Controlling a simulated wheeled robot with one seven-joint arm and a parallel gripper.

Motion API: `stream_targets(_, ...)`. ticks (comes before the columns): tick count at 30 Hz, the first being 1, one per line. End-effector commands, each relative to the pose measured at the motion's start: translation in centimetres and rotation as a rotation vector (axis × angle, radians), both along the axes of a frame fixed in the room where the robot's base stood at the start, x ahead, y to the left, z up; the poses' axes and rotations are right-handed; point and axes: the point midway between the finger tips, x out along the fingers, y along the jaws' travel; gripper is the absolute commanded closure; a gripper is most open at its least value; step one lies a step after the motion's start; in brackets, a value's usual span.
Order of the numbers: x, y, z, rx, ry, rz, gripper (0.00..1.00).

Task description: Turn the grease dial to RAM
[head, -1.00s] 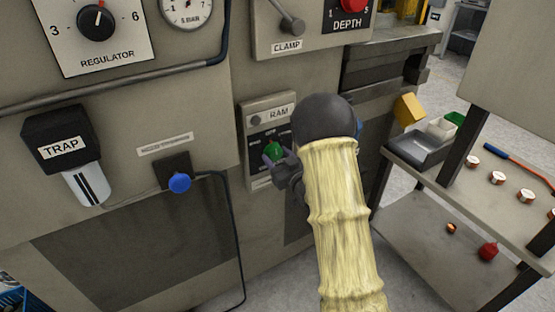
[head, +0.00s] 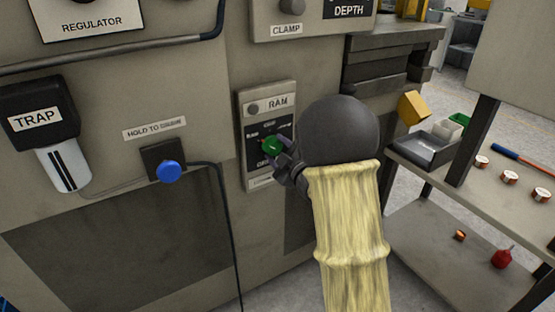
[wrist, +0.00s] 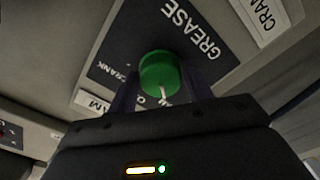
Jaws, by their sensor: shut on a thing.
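The green dial (head: 270,145) sits on a dark plate with small labels, on a grey panel (head: 284,88) of the machine front. A RAM label is at the panel's top. My gripper (head: 275,152) is shut on the green dial from the front right. In the wrist view the dial (wrist: 160,72) sits between the fingers of my gripper (wrist: 162,88). Its white pointer mark points down the picture, towards my gripper's body. The words GREASE and CRANK show beside the dial. My gripper hides part of the plate and some lettering.
A blue knob (head: 168,171) with a cable and the TRAP unit (head: 40,118) are to the left. The CLAMP and DEPTH controls are above. At right, a shelf unit (head: 446,197) carries a grey tray (head: 424,147), copper coils (head: 511,178) and a red object (head: 502,258).

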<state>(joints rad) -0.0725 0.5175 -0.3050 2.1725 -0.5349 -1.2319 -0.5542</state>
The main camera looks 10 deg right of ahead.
Motion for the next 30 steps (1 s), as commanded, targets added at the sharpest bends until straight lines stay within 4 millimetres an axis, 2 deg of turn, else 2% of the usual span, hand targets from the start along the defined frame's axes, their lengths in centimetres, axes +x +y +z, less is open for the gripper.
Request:
stream_targets(9, -0.02, 0.2, -0.04, -0.12, -0.041, 0.005, 0.72)
stream_targets(23, -0.02, 0.21, 0.03, -0.138, -0.045, 0.005, 0.73)
stream_targets(24, -0.02, 0.21, 0.03, -0.138, -0.045, 0.005, 0.44)
stream_targets(27, -0.01, 0.17, 0.03, -0.137, -0.044, 0.004, 0.29)
stream_targets(30, -0.01, 0.12, 0.03, -0.137, -0.044, 0.003, 0.29)
